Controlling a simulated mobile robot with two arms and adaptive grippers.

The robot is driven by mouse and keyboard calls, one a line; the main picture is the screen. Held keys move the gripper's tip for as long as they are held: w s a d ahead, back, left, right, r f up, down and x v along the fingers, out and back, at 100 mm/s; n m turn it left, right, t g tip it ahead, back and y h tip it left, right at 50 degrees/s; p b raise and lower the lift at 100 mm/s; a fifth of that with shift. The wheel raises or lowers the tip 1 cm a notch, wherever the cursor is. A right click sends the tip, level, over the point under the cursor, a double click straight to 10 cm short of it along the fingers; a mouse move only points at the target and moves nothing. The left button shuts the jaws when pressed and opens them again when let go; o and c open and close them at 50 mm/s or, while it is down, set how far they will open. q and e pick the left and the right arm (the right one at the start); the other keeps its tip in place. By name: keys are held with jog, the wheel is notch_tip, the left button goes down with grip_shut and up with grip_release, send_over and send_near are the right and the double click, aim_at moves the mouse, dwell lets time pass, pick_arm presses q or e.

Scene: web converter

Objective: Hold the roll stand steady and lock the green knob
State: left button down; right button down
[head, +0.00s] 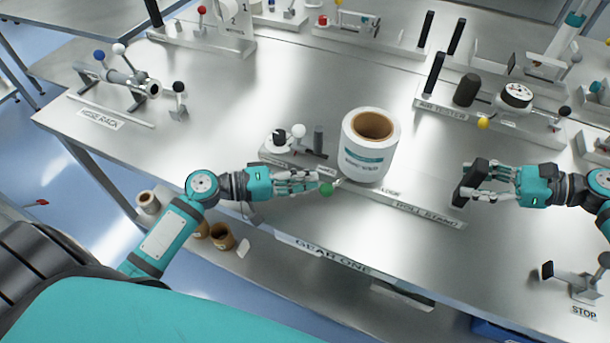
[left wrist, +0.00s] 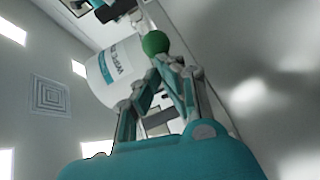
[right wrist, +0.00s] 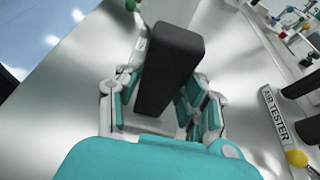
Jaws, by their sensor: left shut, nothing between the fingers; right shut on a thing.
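The roll stand carries a big white roll (head: 369,150) with a brown core, upright on the table. Its label strip (head: 425,213) reads "ROLL STAND". The green knob (head: 326,189) sits at the roll's lower left; it also shows in the left wrist view (left wrist: 155,43). My left gripper (head: 318,182) is shut and empty, with its fingertips right at the green knob. In the left wrist view the knob is just beyond the tips, not between them. My right gripper (head: 479,188) is shut on a black handle (right wrist: 168,70) at the stand's right end.
A small fixture with a white knob (head: 298,131) stands left of the roll. The air tester (head: 516,95) is at the back right, the hose rack (head: 130,75) at the back left. A black-handled stop fixture (head: 574,278) is at the front right. The table between is mostly clear.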

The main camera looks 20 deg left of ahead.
pick_arm(q)
jog(key=shift+s+d+f, duration=0.1)
jog(key=shift+s+d, duration=0.2)
jog(key=shift+d, duration=0.05)
jog(key=shift+s+d+n+t+y, duration=0.65)
jog(key=shift+d+n+t+y, duration=0.1)
jog(key=shift+n+t+y, duration=0.2)
jog(key=d+n+t+y, duration=0.1)
jog(key=s+d+n+t+y, duration=0.1)
jog(key=d+y, duration=0.1)
jog(key=s+d+n+t+y, duration=0.1)
jog(key=n, duration=0.1)
jog(key=shift+d+r, duration=0.2)
jog(key=shift+d, duration=0.05)
jog(key=d, duration=0.3)
jog(key=shift+s+d+y, duration=0.2)
jog(key=shift+d+y, duration=0.05)
jog(key=shift+d, duration=0.1)
jog(key=shift+w+d+f, duration=0.1)
jog(key=shift+w+d, duration=0.05)
jog(key=shift+d, duration=1.35)
